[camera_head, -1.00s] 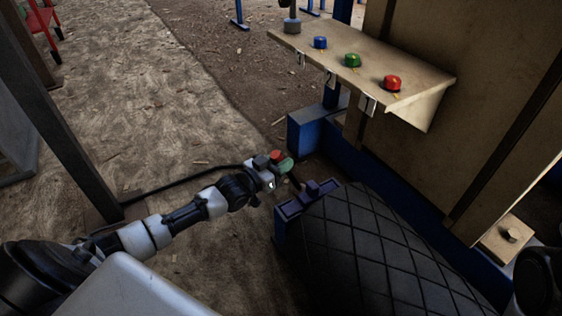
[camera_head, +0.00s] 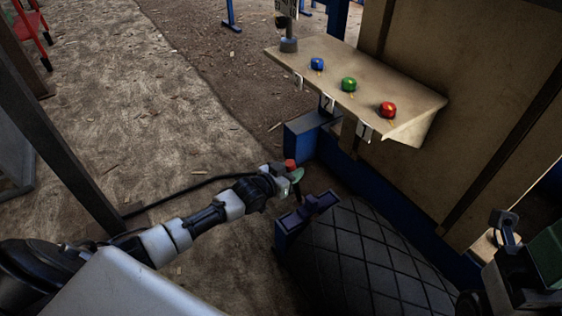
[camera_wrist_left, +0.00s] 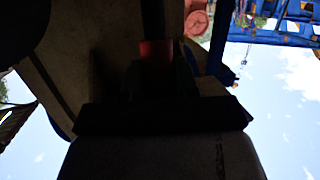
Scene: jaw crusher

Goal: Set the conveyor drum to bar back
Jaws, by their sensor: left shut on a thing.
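The conveyor drum (camera_head: 365,260) is black with a diamond pattern and lies at the bottom centre in the head view. A dark blue bracket (camera_head: 308,207) sits at its left end. My left gripper (camera_head: 293,178) is beside this bracket, shut on a slim dark bar (camera_head: 297,190) with a red part (camera_head: 290,164). The bar's lower end is close to the bracket; I cannot tell whether they touch. In the left wrist view, a red band (camera_wrist_left: 155,52) shows on a dark rod; the grip itself is in shadow. My right gripper (camera_head: 504,222) is at the lower right, its fingers unclear.
A tan shelf (camera_head: 410,110) with blue (camera_head: 317,64), green (camera_head: 349,84) and red (camera_head: 387,109) buttons juts out above the drum. A blue frame (camera_head: 303,142) and tan panel (camera_head: 455,120) stand behind. The dirt floor (camera_head: 190,100) at left is open.

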